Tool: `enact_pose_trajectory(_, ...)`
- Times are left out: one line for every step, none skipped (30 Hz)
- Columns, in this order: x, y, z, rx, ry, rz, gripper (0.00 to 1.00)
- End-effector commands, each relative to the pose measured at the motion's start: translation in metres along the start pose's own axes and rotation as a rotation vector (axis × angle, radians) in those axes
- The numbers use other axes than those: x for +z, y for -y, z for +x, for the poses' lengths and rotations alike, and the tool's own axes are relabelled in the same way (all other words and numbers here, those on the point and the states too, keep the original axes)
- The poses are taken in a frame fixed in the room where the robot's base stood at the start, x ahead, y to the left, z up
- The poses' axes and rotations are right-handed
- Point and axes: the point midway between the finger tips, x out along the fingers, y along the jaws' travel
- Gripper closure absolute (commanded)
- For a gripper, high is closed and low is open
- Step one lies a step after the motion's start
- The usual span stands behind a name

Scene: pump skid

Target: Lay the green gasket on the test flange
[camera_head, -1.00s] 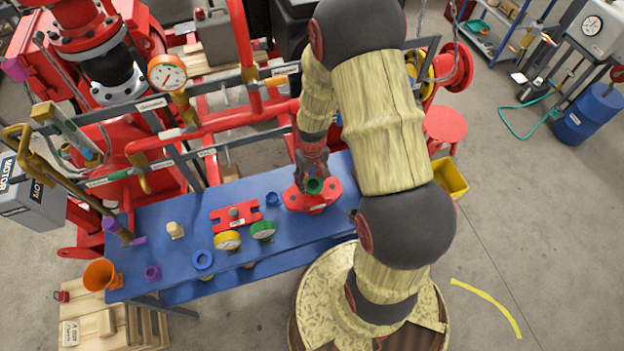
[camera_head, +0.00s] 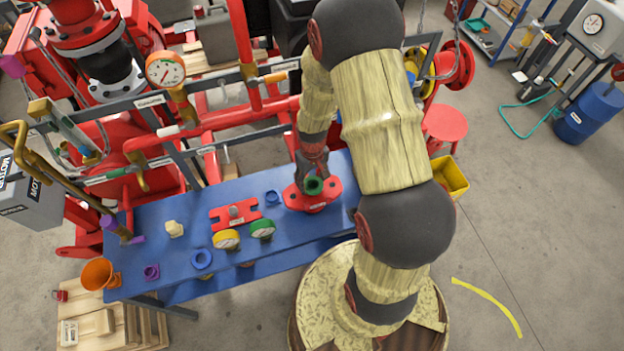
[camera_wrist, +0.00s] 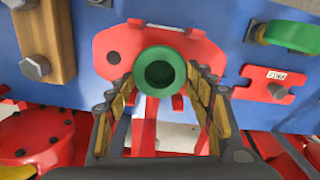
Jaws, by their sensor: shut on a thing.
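The green gasket (camera_head: 314,186) is a small thick ring with a round opening; it shows close up in the wrist view (camera_wrist: 160,72). My gripper (camera_head: 312,178) is shut on it, with a finger on each side of the ring in the wrist view (camera_wrist: 166,88). The test flange (camera_head: 322,204) is a red plate on the blue bench. In the wrist view the flange (camera_wrist: 200,50) lies behind the gasket, which overlaps its middle and hides its centre. I cannot tell whether the gasket touches the flange or is held just above it.
The blue bench (camera_head: 180,215) also bears a red block (camera_head: 222,217), a yellow gauge (camera_head: 226,239), a green gauge (camera_head: 262,228), and blue rings (camera_head: 202,259). Red pipes (camera_head: 225,122) run behind the bench. An orange cup (camera_head: 97,273) sits at its left end.

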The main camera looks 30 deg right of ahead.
Motion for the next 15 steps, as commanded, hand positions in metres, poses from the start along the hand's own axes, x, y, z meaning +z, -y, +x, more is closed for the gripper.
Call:
enact_pose_trajectory(0.0,0.0,0.0017,0.0,0.0,0.0,0.72)
enact_pose_trajectory(0.0,0.0,0.0023,0.0,0.0,0.0,0.72)
enact_pose_trajectory(0.0,0.0,0.0031,0.0,0.0,0.0,0.72)
enact_pose_trajectory(0.0,0.0,0.0037,0.0,0.0,0.0,0.72)
enact_pose_trajectory(0.0,0.0,0.0043,0.0,0.0,0.0,0.72)
enact_pose_trajectory(0.0,0.0,0.0051,0.0,0.0,0.0,0.72)
enact_pose_trajectory(-0.0001,0.0,0.0057,0.0,0.0,0.0,0.72)
enact_pose_trajectory(0.0,0.0,0.0063,0.0,0.0,0.0,0.72)
enact_pose_trajectory(0.0,0.0,0.0071,0.0,0.0,0.0,0.72)
enact_pose_trajectory(-0.0001,0.0,0.0077,0.0,0.0,0.0,0.72)
enact_pose_trajectory(-0.0001,0.0,0.0082,0.0,0.0,0.0,0.72)
enact_pose_trajectory(-0.0001,0.0,0.009,0.0,0.0,0.0,0.72)
enact_pose_trajectory(-0.0001,0.0,0.0096,0.0,0.0,0.0,0.72)
enact_pose_trajectory(-0.0001,0.0,0.0102,0.0,0.0,0.0,0.72)
enact_pose_trajectory(-0.0001,0.0,0.011,0.0,0.0,0.0,0.72)
